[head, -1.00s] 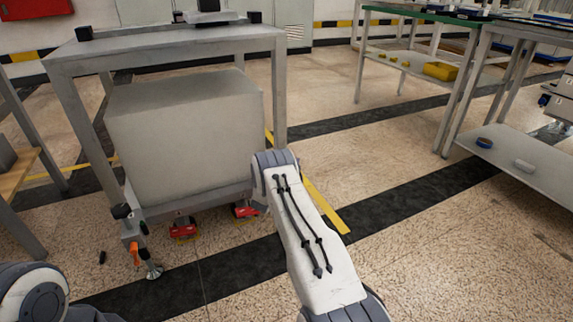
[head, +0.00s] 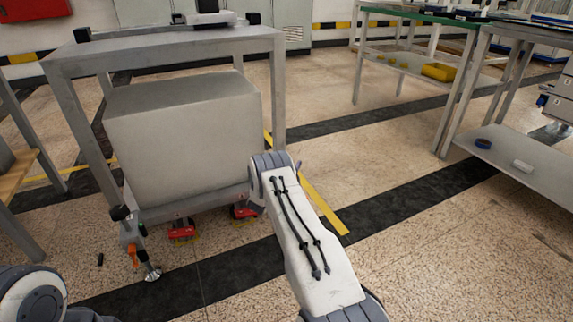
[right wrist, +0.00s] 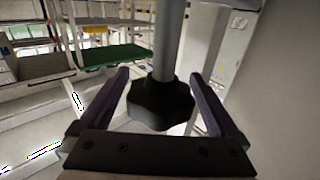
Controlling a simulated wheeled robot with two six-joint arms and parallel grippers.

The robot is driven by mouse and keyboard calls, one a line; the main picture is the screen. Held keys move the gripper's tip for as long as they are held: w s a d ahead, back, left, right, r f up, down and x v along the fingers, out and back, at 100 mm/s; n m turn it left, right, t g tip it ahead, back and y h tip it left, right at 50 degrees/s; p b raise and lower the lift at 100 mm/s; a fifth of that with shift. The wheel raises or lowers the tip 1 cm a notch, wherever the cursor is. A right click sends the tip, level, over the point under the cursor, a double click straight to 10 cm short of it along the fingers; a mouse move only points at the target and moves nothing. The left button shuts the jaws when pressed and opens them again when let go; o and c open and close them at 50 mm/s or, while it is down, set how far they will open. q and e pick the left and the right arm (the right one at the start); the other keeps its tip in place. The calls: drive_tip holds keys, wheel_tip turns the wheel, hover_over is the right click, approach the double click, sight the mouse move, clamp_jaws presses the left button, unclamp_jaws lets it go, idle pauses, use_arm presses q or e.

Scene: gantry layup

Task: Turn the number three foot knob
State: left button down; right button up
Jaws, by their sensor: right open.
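A black lobed knob (right wrist: 160,102) on a grey upright stem (right wrist: 168,40) shows in the right wrist view. My right gripper (right wrist: 160,76) is open, with one finger on each side of the knob. A gap seems to show at both sides. I see no number on the knob. In the head view the grey gantry frame (head: 165,43) stands at left, with a levelling foot (head: 151,273) under its front left leg. My right arm covers the front right foot and the right gripper there. My left gripper is out of view.
A large grey block (head: 180,135) sits low inside the frame. Red parts (head: 182,230) are under its lower rail, and an orange piece (head: 133,256) is at the left leg. A steel table with a lower shelf (head: 520,155) stands at right. The floor between is clear.

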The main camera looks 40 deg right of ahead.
drive_tip(key=shift+s+a+r, duration=0.1)
drive_tip(key=shift+s+a, duration=0.05)
drive_tip(key=shift+a, duration=0.2)
drive_tip(key=p+v, duration=0.5)
drive_tip(key=v, duration=0.4)
drive_tip(key=shift+s+a, duration=0.2)
drive_tip(key=shift+a, duration=0.05)
